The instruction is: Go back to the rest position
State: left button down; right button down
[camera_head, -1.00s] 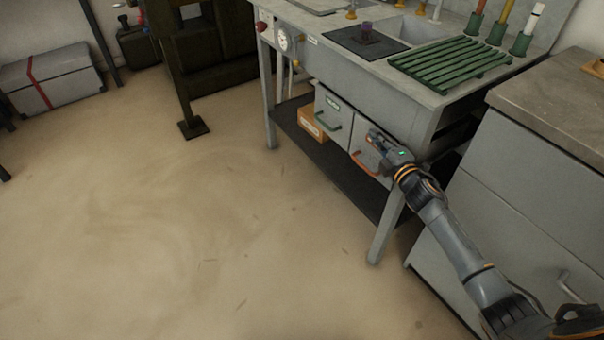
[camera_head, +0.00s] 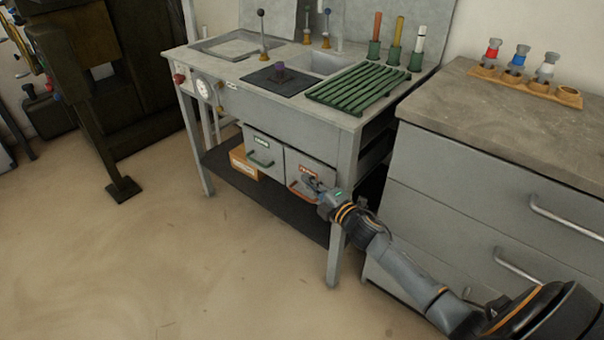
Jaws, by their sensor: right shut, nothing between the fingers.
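My right gripper (camera_head: 312,184) is at the end of my right arm, which comes in from the lower right. It is shut and empty, in front of the right drawer (camera_head: 317,167) with the orange handle (camera_head: 299,193). From this angle I cannot tell whether the gripper touches the drawer front. The left drawer (camera_head: 262,146) with the green handle (camera_head: 260,161) is beside it. Both drawers look closed. My left gripper is out of view.
The grey workbench (camera_head: 290,110) has a low dark shelf (camera_head: 222,168) with a cardboard box (camera_head: 243,163), and a green rack (camera_head: 352,89) on top. A grey cabinet (camera_head: 470,185) stands close on the right of my arm. The floor (camera_head: 160,260) on the left is clear.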

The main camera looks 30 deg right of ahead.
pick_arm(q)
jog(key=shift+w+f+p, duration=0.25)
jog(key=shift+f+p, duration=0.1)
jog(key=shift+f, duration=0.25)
pick_arm(e)
jog(key=s, duration=0.5)
jog(key=shift+s+d+r, duration=0.1)
jog(key=shift+s+r, duration=0.1)
jog(key=shift+s, duration=0.15)
